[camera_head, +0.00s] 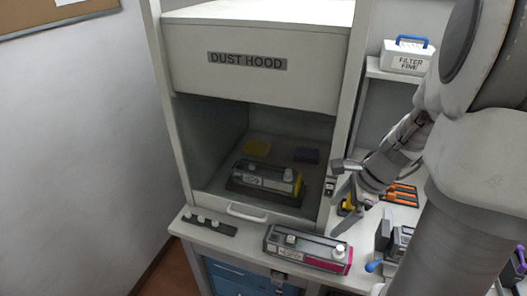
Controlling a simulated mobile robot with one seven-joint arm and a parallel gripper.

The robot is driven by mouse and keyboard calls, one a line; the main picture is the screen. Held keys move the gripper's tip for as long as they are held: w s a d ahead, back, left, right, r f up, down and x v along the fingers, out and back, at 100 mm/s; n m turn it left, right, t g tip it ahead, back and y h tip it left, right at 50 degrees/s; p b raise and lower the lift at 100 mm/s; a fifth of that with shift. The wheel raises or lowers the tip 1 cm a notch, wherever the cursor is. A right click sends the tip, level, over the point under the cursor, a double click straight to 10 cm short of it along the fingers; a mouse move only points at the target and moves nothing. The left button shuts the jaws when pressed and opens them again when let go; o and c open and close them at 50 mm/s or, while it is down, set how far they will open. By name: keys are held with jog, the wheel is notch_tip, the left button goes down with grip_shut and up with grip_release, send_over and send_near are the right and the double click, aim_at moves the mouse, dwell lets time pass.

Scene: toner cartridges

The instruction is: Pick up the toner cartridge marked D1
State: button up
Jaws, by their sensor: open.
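Two toner cartridges show, and their small label markings are too small to read, so I cannot tell which is D1. A grey cartridge with a yellow end (266,178) sits on a dark base inside the dust hood. A grey cartridge with a magenta end (306,251) and white knobs on top lies on the counter in front of the hood. My gripper (340,190) is open and empty. In the picture it is right of the yellow-ended cartridge and above the magenta-ended one, apart from both.
The dust hood (255,50) has its front raised, leaving the lower bay open. A strip with white knobs (209,224) lies on the counter at left. Tools and orange parts (402,193) lie at right. A filter box (406,56) stands on a shelf behind my arm.

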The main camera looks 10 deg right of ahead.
aim_at(303, 248)
jog(key=w+a+f+b, duration=0.1)
jog(key=f, duration=0.5)
jog(key=w+a+f+m+b, duration=0.1)
jog(key=w+a+f, duration=0.1)
jog(key=f, duration=0.5)
jog(key=w+a+f+m+b, duration=0.1)
jog(key=w+a+f, duration=0.1)
jog(key=f, duration=0.5)
jog(key=shift+y, duration=0.3)
grip_shut()
